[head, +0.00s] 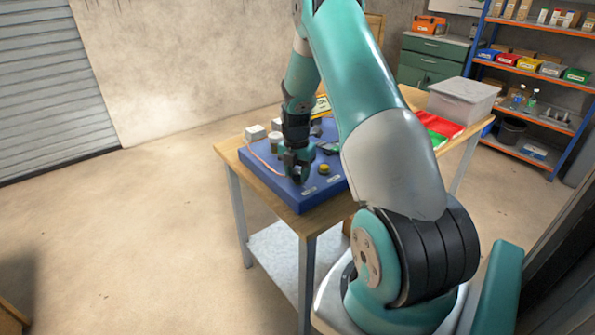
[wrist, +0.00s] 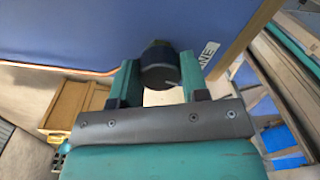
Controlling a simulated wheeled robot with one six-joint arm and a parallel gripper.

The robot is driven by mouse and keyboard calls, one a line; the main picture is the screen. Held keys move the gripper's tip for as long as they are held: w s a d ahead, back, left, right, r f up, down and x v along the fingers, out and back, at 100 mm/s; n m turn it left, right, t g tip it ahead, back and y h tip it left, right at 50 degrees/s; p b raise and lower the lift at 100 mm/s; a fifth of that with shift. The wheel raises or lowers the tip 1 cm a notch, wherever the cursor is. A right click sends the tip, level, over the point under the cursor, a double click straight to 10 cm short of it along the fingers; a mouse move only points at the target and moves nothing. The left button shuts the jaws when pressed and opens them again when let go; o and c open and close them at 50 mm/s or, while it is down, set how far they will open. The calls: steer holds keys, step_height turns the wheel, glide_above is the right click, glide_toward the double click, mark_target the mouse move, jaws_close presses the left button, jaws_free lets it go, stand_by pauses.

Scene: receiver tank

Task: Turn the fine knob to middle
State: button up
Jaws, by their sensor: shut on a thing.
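The fine knob (wrist: 158,72) is a dark round knob with a pale pointer line, on the face of the blue panel (wrist: 90,30). A label beside it in the wrist view is partly readable and ends in "NE". My gripper (wrist: 158,80) has one teal finger on each side of the knob and is shut on it. In the head view my gripper (head: 298,172) reaches down to the near part of the blue panel (head: 310,199), and the knob is hidden behind the fingers. The pointer's exact setting is too small to tell.
A yellow button (head: 324,169) sits on the panel just right of my gripper. A white box (head: 255,132) and a jar stand at the panel's left. The wooden table (head: 228,155) also bears a grey bin (head: 462,101) and red and green items.

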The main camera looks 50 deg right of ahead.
mark_target(295, 171)
steer(key=shift+w+d+r+n, duration=0.1)
steer(key=shift+n, duration=0.6)
steer(key=o, duration=0.9)
steer(key=r+b, duration=0.1)
steer(key=r, duration=1.6)
steer(key=shift+w+r, duration=0.15)
steer(key=shift+w, duration=0.05)
steer(key=shift+a, duration=0.2)
